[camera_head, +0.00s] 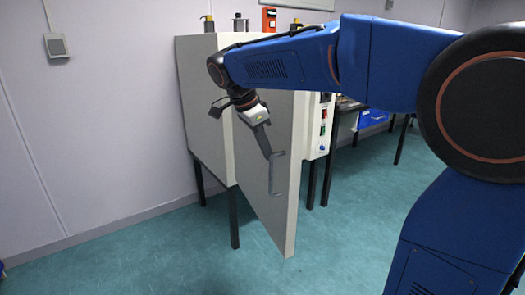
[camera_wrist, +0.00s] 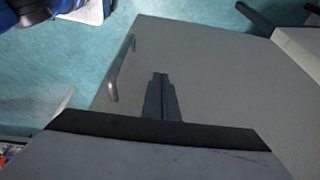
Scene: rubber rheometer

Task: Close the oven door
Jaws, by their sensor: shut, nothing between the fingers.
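The oven (camera_head: 205,110) is a pale grey box on dark legs against the wall. Its door (camera_head: 281,215) stands wide open, swung out toward the camera, with a metal bar handle (camera_head: 275,175) on its face. My gripper (camera_head: 264,146) is shut and empty, pointing down in front of the door face near the top of the handle. In the wrist view the shut fingers (camera_wrist: 161,80) lie over the grey door panel (camera_wrist: 215,85), with the handle (camera_wrist: 122,68) just left of them. I cannot tell whether the fingers touch the door.
A control panel (camera_head: 323,130) with coloured switches is on the oven's right front. Blue bins (camera_head: 372,118) sit by a table behind at the right. Metal cylinders and an orange item (camera_head: 268,19) are on the oven top. The green floor (camera_head: 150,255) at the left is clear.

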